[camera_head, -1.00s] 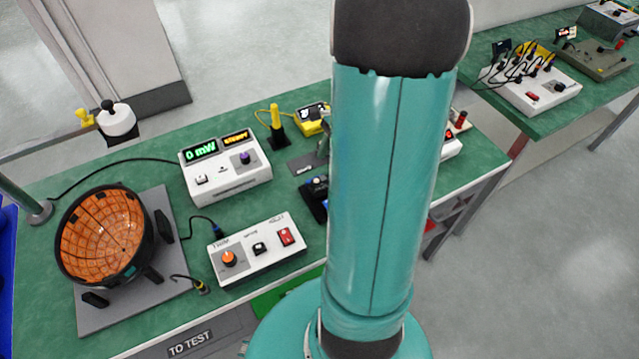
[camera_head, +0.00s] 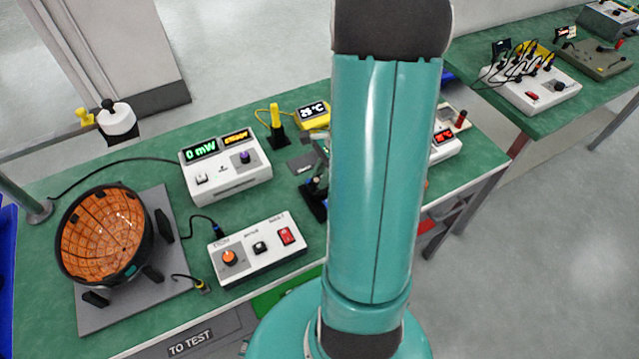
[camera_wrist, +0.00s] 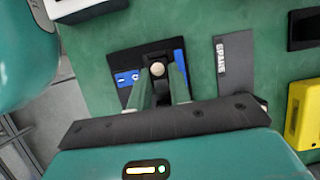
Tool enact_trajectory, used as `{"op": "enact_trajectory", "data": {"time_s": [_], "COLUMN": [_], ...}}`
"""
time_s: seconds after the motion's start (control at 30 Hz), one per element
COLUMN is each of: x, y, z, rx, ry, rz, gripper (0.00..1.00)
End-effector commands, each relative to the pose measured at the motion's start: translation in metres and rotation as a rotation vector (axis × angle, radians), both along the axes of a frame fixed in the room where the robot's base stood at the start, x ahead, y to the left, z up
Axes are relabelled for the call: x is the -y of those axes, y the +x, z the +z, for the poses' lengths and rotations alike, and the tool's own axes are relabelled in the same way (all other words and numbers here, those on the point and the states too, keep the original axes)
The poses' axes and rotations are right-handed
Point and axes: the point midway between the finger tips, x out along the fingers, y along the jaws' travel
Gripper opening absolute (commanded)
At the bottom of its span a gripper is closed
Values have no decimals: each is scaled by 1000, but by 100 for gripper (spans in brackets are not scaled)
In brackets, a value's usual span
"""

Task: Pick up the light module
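In the wrist view my gripper (camera_wrist: 160,83) points down over a dark holder (camera_wrist: 124,62) with blue labelled parts. Its two green fingers stand apart. A small round pale knob (camera_wrist: 157,69) on a dark part shows between the fingertips, perhaps the top of the light module. I cannot tell whether the fingers touch it. No other part is clearly the light module.
A grey SPARE plate (camera_wrist: 236,68) lies beside the holder. An orange-lined bowl (camera_head: 103,236) stands left.

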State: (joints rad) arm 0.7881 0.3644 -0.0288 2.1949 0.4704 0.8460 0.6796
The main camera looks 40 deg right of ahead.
Motion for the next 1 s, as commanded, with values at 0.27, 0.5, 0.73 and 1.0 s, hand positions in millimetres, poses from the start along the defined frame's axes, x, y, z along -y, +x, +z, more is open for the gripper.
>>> {"op": "enact_trajectory", "data": {"time_s": [0.27,0.5,0.73,1.0], "x": [0,0,-4,-32], "y": [0,1,-3,-27], "z": [0,9,39,83], "rx": [0,1,3,5], "ry": [0,0,-1,-4], "rz": [0,1,1,2], "gripper": [0,0,0,0]}}
